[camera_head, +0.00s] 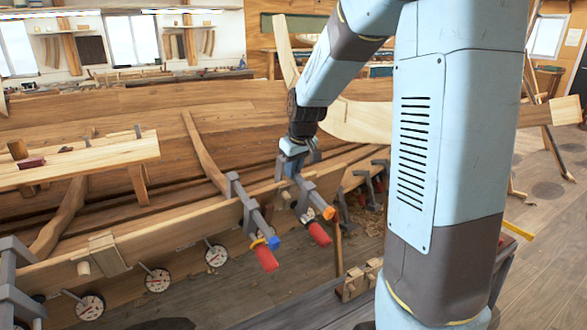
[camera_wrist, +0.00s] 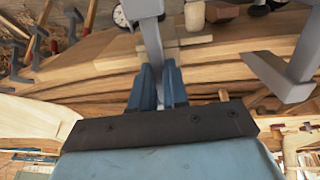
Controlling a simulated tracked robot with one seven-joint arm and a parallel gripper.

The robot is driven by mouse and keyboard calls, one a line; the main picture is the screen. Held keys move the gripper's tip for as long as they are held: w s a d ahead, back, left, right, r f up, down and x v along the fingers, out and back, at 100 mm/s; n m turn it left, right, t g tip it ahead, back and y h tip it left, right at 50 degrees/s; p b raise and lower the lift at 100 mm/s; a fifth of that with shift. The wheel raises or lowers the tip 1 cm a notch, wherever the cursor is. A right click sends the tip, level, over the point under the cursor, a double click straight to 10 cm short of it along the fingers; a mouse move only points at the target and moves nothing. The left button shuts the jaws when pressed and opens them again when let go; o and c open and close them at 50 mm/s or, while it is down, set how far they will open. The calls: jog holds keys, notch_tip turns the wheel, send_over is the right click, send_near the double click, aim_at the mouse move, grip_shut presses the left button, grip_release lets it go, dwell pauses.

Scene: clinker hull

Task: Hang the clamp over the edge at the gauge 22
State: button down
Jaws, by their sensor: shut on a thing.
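My gripper (camera_head: 297,168) is shut on a grey bar clamp (camera_head: 307,194) with an orange end and a red handle. The held clamp is at the hull's upper plank edge (camera_head: 165,233), right of another clamp. I cannot tell whether it rests on the edge. In the wrist view my gripper's blue fingers (camera_wrist: 158,80) grip the grey bar (camera_wrist: 152,45), which runs up across the wood. A dial gauge (camera_wrist: 122,16) shows just left of it. Round gauges (camera_head: 216,256) (camera_head: 157,280) (camera_head: 90,306) hang below the edge; their numbers are too small to read.
A blue-ended clamp (camera_head: 253,212) hangs close left of the held one; a grey clamp (camera_wrist: 285,75) shows at right in the wrist view. Another clamp (camera_head: 12,278) is at far left. Several clamps (camera_head: 372,180) stand beyond the edge. A plank bench (camera_head: 80,160) lies left.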

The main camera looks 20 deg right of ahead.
jog(key=c, duration=1.1)
grip_release()
jog(key=shift+s, duration=0.1)
jog(key=shift+o, duration=0.2)
jog(key=shift+r, duration=0.1)
jog(key=v, duration=1.3)
jog(key=shift+r, duration=0.2)
jog(key=shift+s, duration=0.2)
jog(key=s+f+m+t, duration=0.1)
jog(key=s+m, duration=0.2)
jog(key=s, duration=2.2)
jog(key=shift+a+f+m+t+h, duration=0.25)
jog(key=shift+a+m+t+h, duration=0.05)
jog(key=shift+m+t, duration=0.1)
